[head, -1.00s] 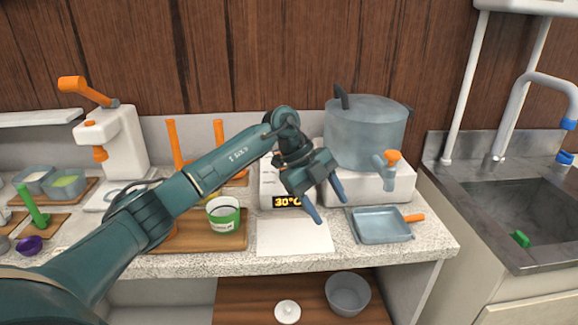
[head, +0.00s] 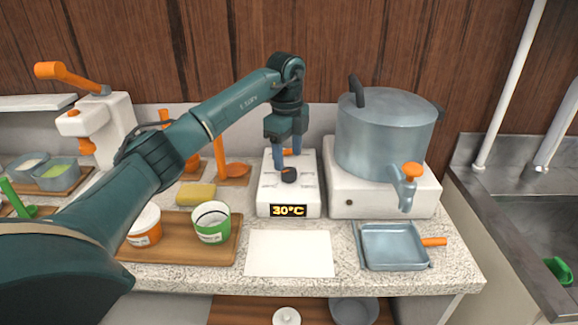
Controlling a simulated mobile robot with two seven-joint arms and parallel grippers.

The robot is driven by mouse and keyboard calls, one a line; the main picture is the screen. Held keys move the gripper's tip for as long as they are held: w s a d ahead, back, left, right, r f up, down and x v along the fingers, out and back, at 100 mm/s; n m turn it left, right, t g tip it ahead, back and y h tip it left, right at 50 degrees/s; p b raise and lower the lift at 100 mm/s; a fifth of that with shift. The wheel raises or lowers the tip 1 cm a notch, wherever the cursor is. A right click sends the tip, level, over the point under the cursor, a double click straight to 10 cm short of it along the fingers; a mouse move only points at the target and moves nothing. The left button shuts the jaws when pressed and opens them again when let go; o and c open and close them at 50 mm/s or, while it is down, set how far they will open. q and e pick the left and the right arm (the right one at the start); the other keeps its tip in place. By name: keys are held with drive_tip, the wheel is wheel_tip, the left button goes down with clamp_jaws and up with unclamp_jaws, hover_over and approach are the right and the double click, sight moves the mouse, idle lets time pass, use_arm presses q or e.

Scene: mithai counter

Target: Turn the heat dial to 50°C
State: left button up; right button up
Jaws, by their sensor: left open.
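The heat dial (head: 289,174) is a small dark knob on top of a white heating unit (head: 265,197). The unit's front display (head: 288,210) reads 30°C in orange digits. My left gripper (head: 287,166) points down over the unit with its blue fingers open. The fingertips are close to the dial, one at its left and one at its right rear. I cannot tell whether they touch it. My right gripper is not in view.
A large grey pot (head: 385,135) with a tap stands on a white base to the right. A blue-grey tray (head: 392,245) and a white sheet (head: 290,253) lie in front. Tubs stand on a wooden board (head: 190,247) at left. A sink (head: 545,225) is at far right.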

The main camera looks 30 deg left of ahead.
sight(289, 171)
use_arm(q)
wheel_tip(289, 171, down, 4)
drive_tip(key=shift+w+r, duration=0.1)
drive_tip(key=shift+f, duration=0.45)
drive_tip(key=c, duration=1)
